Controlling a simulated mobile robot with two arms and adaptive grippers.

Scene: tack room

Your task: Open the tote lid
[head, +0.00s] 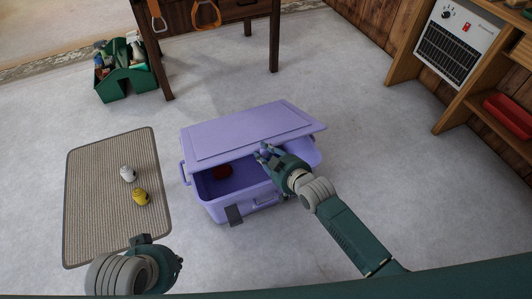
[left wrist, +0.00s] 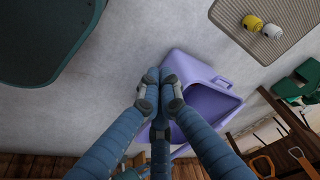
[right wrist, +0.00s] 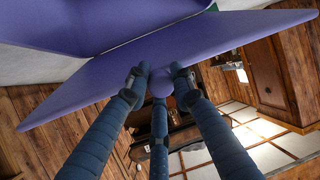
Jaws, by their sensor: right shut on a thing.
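The purple tote (head: 230,207) stands on the floor with its lid (head: 250,128) partly raised. The lid tilts up at the front, leaving a gap that shows the dark interior. My right gripper (head: 267,152) is at the lid's front edge. In the right wrist view my right gripper (right wrist: 160,75) is shut on a small purple knob-like part of the lid (right wrist: 210,55). My left gripper (left wrist: 159,78) is shut and empty; in the head view it is low at left, apart from the tote, its fingertips unclear.
A red item (head: 222,172) lies inside the tote. A striped mat (head: 100,200) at left holds a white (head: 127,174) and a yellow (head: 140,196) object. A green caddy (head: 125,83) and a wooden table (head: 225,12) stand behind. Floor right of the tote is clear.

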